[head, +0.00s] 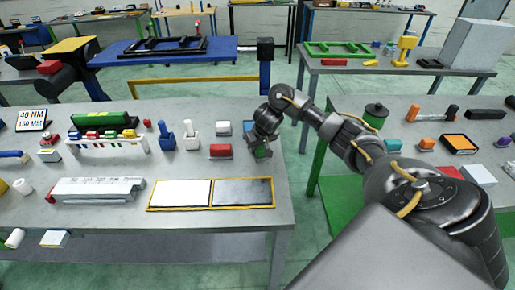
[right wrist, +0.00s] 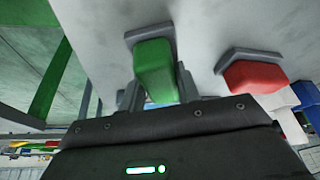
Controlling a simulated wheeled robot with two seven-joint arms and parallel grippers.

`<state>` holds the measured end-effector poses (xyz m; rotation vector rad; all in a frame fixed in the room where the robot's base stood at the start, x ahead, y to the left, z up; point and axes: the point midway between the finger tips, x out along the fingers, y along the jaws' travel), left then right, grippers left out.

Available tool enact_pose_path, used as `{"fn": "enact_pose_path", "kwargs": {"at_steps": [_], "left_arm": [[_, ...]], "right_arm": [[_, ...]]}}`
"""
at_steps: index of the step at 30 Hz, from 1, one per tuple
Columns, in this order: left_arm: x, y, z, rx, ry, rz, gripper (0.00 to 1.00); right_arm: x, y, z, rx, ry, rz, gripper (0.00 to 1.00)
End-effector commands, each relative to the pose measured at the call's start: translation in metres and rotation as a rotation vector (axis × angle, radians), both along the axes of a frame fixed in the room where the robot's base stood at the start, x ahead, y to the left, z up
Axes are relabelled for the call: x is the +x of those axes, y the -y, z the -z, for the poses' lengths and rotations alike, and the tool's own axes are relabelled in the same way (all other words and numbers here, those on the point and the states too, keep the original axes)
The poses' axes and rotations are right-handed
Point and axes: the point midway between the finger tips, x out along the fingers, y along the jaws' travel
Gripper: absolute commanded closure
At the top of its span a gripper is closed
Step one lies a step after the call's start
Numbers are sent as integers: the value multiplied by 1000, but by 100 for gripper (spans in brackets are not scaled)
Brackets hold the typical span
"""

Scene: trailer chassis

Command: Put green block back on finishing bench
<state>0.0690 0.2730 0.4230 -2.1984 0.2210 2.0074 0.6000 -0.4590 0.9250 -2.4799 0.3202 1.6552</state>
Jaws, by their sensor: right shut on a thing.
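The green block (head: 262,153) has a grey base and is at the right end of the grey bench (head: 230,225) in the head view. My right gripper (head: 261,142) points down there and is shut on it. In the right wrist view the green block (right wrist: 155,72) sits between the two fingers (right wrist: 158,92), with its grey base against or close to the grey surface. I cannot tell whether the base touches the bench. No label shows which bench is the finishing bench. My left gripper is not in view.
A red block (head: 220,151) on a grey base stands just left of the gripper; it also shows in the right wrist view (right wrist: 255,76). A white-and-dark panel (head: 210,193) lies in front. A second bench (head: 335,195) stands right, across a gap.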

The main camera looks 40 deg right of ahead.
Motion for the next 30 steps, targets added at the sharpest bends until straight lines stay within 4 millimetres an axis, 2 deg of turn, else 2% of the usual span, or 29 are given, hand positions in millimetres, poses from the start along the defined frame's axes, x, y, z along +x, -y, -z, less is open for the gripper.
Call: {"fn": "enact_pose_path", "kwargs": {"at_steps": [7, 8, 12, 21, 30], "left_arm": [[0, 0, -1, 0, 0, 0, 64], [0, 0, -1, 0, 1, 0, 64], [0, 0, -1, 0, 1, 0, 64], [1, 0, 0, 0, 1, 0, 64], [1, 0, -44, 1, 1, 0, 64]], "right_arm": [[0, 0, 3, 1, -1, 1, 86], [0, 0, 3, 1, -1, 1, 63], [0, 0, 4, 0, -1, 0, 46], [0, 0, 0, 0, 0, 0, 46], [-19, -4, -58, -4, 2, -3, 46]]}}
